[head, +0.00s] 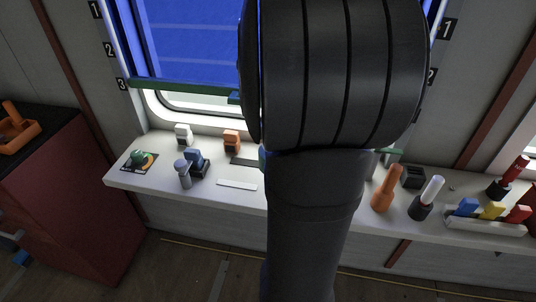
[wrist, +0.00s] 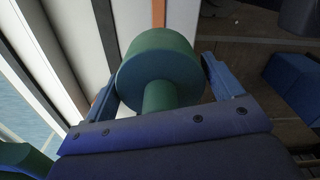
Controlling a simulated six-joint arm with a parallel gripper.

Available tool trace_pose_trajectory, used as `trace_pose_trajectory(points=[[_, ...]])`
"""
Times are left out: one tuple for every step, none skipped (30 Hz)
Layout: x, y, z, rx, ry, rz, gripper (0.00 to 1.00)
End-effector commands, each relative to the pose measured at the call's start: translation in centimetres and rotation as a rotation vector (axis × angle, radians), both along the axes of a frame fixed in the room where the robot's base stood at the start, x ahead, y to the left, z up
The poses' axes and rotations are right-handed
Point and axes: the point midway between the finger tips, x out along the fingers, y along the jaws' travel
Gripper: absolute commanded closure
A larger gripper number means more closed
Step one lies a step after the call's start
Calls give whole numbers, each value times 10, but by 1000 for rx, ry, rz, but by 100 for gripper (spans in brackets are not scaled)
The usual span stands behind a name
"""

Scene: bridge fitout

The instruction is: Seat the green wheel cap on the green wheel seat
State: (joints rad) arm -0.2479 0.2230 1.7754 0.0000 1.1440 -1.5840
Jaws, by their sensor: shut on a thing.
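In the wrist view my gripper (wrist: 160,72) has its two blue fingers closed on either side of a green round piece, which I take to be the green wheel cap (wrist: 158,52). It is a thick cylinder with a narrower green stem towards the camera. In the head view my arm hides the gripper and the cap. I cannot make out the green wheel seat for certain. A small green part (head: 390,153) shows just right of my arm at the back of the shelf, mostly hidden.
The white shelf (head: 130,180) holds a dial plate with a green knob (head: 137,158), a blue lever (head: 196,160) and an orange handle (head: 386,188). A green bar (head: 185,87) edges the blue blind (head: 190,40). A dark red cabinet (head: 70,190) stands at left.

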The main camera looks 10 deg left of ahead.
Motion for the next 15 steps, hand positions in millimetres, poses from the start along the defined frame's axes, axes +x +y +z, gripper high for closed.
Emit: trace_pose_trajectory(points=[[0, 0, 0, 0, 0, 0, 42], [0, 0, 0, 0, 0, 0, 42], [0, 0, 0, 0, 0, 0, 42], [0, 0, 0, 0, 0, 0, 42], [0, 0, 0, 0, 0, 0, 42], [0, 0, 0, 0, 0, 0, 42], [0, 0, 0, 0, -1, -1, 42], [1, 1, 0, 0, -1, -3, 42], [2, 2, 1, 0, -1, -11, 42], [3, 4, 2, 0, -2, -20, 42], [4, 7, 3, 0, -2, -31, 42], [6, 11, 5, 1, -3, -52, 42], [8, 14, 6, 1, -3, -74, 42], [10, 18, 8, 1, -3, -98, 42], [14, 25, 11, 0, -1, -135, 42]])
